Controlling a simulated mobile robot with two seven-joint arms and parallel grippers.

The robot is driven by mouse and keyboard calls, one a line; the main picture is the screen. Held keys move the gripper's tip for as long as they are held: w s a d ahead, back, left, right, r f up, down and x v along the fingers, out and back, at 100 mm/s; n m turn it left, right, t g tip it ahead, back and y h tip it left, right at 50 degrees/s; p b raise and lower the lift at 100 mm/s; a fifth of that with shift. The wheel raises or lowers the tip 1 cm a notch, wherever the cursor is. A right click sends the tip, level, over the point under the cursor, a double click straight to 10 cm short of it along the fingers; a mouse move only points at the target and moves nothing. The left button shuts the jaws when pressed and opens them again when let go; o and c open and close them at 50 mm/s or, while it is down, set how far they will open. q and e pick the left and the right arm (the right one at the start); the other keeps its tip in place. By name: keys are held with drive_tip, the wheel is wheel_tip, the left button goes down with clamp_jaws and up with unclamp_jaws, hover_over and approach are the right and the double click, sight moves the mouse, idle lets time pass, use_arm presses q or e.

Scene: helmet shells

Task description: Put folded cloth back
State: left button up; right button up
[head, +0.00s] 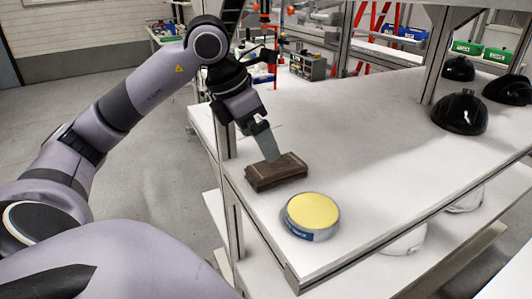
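The folded cloth (276,173) is a dark brown, layered, flat bundle. It lies on the white table (345,150) near its left edge. My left gripper (268,147) reaches down from above, with a flat grey finger at the cloth's top back edge. The finger overlaps the cloth in the picture; I cannot tell whether it touches or grips it. The second finger is not clearly seen, so the opening is unclear. My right gripper is not in view.
A round tin (312,212) with a yellow top and blue-grey side stands just in front of the cloth. Black helmet shells (460,112) sit at the right, near a metal post (440,60). Pale shells (405,242) lie on the lower shelf. The table's middle is clear.

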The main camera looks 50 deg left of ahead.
use_arm(q)
drive_tip(key=shift+v, duration=1.8)
